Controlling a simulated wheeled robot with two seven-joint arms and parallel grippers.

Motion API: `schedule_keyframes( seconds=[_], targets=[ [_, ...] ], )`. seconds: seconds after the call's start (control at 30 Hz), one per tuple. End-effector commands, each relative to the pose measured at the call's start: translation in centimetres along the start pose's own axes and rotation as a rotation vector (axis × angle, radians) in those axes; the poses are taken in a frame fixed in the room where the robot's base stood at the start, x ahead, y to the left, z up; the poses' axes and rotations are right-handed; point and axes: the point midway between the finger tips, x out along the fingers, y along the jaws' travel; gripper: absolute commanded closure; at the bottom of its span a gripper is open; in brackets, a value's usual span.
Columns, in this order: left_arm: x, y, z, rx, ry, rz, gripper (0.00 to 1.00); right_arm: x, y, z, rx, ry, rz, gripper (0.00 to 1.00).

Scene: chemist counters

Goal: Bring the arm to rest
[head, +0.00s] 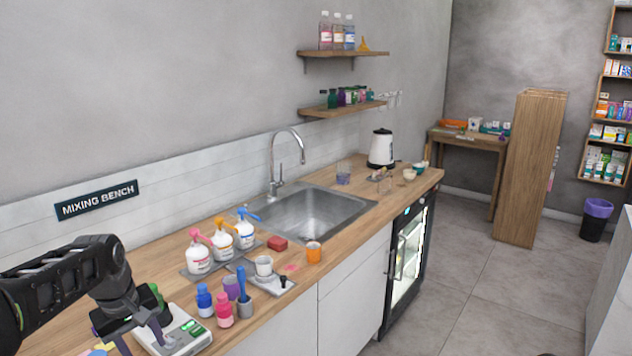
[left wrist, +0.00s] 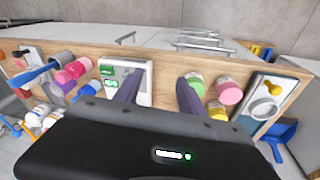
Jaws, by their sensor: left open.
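My left arm comes in from the left over the wooden counter. Its gripper (head: 145,345) hangs low at the near left end, beside a white scale (head: 190,332) with a green display. In the left wrist view the two purple-grey fingers (left wrist: 160,82) stand apart, and nothing shows between them. One finger covers part of the scale (left wrist: 144,88). The other is close to a green-capped container (left wrist: 195,82). My right gripper is not seen.
Beyond are a sink (head: 318,210) with a faucet and a kettle (head: 381,150).

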Motion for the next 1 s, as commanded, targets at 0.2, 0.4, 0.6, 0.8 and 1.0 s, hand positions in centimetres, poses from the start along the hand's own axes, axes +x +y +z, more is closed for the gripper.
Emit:
schedule_keyframes(
  seconds=[0.2, 0.4, 0.6, 0.8, 1.0],
  targets=[
    [4.7, 4.3, 0.9, 0.169, 0.072, 0.116, 0.53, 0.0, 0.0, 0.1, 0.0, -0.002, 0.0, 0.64],
    [14.0, 8.4, 6.5, 0.374, 0.105, 0.224, 0.53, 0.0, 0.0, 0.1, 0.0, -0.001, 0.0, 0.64],
    [24.8, 8.1, 19.0, 0.546, 0.069, 0.298, 0.53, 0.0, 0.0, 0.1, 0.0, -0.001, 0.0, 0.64],
    [30.4, 2.7, 32.9, 0.61, -0.066, 0.298, 0.53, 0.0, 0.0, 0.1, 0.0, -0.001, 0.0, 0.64],
    [31.2, -2.3, 42.2, 0.606, -0.254, 0.263, 0.53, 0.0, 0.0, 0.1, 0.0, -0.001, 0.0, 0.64]
  ],
)
